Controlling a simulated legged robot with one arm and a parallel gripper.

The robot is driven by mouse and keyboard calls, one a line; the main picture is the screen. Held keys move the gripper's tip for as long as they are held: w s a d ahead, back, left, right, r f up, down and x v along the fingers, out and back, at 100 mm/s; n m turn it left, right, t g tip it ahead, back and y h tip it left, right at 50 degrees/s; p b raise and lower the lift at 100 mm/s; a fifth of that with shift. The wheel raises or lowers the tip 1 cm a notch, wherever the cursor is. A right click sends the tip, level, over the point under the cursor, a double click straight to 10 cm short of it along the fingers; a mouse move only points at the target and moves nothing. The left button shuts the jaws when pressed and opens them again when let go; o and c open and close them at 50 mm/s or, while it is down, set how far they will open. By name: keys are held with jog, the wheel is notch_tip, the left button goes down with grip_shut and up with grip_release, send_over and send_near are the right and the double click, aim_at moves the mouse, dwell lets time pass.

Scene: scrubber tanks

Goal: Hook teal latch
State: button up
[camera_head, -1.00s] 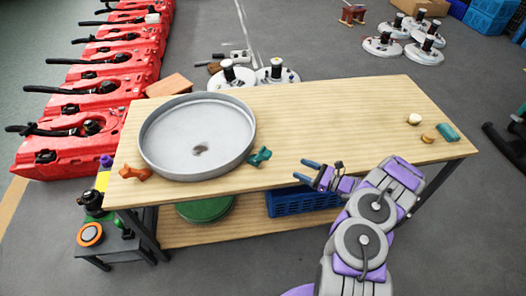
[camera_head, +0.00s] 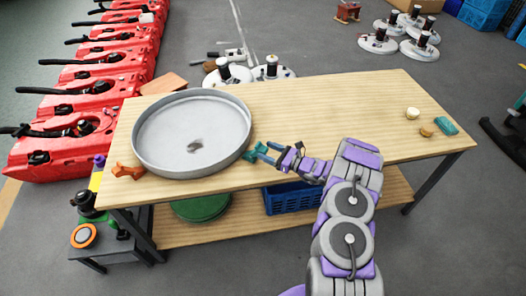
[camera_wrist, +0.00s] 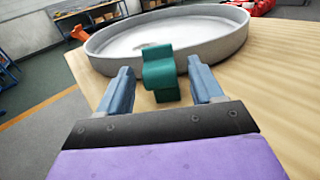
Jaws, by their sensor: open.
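The teal latch (camera_head: 256,151) sits on the wooden table, close to the right rim of the round grey pan. In the wrist view the latch (camera_wrist: 160,72) stands between and slightly beyond my two blue fingers. My gripper (camera_head: 272,153) is open at the latch; its fingers also show in the wrist view (camera_wrist: 163,85) with a gap on each side of the latch. I cannot tell whether either finger touches it. The pan (camera_head: 140,152) lies on the left part of the table, with a dark spot on its floor.
An orange piece (camera_head: 127,171) lies left of the pan. A second teal piece (camera_head: 445,125) and two small pale and tan pieces lie at the table's right. The table's (camera_head: 330,110) middle is clear. A blue crate (camera_head: 293,198) sits on the shelf below.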

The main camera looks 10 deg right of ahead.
aim_at(259, 150)
jog(key=shift+x, duration=1.3)
jog(key=shift+c, duration=0.2)
grip_shut()
